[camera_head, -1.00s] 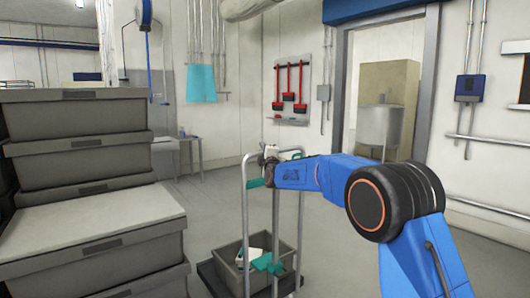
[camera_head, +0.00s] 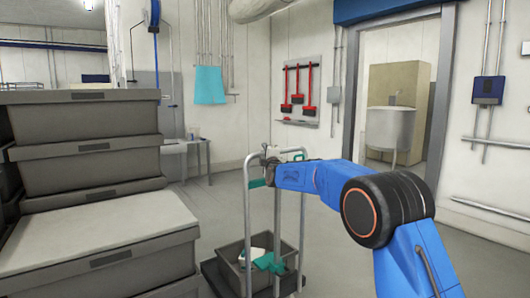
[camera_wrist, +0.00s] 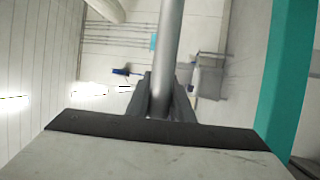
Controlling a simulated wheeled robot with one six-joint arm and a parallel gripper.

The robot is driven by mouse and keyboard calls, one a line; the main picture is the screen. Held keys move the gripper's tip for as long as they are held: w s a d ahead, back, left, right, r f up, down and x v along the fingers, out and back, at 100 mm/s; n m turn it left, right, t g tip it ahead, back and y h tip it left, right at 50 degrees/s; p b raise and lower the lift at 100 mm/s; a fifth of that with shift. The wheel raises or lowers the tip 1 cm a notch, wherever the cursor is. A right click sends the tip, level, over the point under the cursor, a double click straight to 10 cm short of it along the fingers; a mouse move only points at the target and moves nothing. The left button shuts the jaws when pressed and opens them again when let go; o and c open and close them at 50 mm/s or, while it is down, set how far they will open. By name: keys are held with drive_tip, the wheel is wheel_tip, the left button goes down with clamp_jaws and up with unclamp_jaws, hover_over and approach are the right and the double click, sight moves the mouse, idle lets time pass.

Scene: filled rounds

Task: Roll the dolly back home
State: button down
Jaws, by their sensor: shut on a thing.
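The dolly (camera_head: 208,268) stands in front of me, with a dark base and a tall grey tube handle (camera_head: 249,225) with teal grips. A grey crate (camera_head: 232,277) rides on its base and holds a teal and white item (camera_head: 268,261). My gripper (camera_head: 270,163) is at the top of the handle. In the wrist view my gripper (camera_wrist: 160,105) has its dark fingers closed around a grey bar of the handle (camera_wrist: 168,45). A teal part (camera_wrist: 287,80) of the dolly runs along the right of that view. The dolly's wheels are hidden.
Stacked grey lidded crates (camera_head: 90,240) stand close on the left. A small table (camera_head: 190,150) is by the back wall. A doorway at the right shows a steel vessel (camera_head: 390,128). Open grey floor (camera_head: 340,255) lies right of the dolly.

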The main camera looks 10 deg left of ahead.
drive_tip(key=shift+a+r, duration=0.1)
drive_tip(key=c, duration=1.6)
unclamp_jaws()
drive_tip(key=shift+w+a, duration=0.1)
drive_tip(key=shift+o, duration=0.2)
drive_tip(key=v, duration=1.7)
drive_tip(key=shift+d+f, duration=0.2)
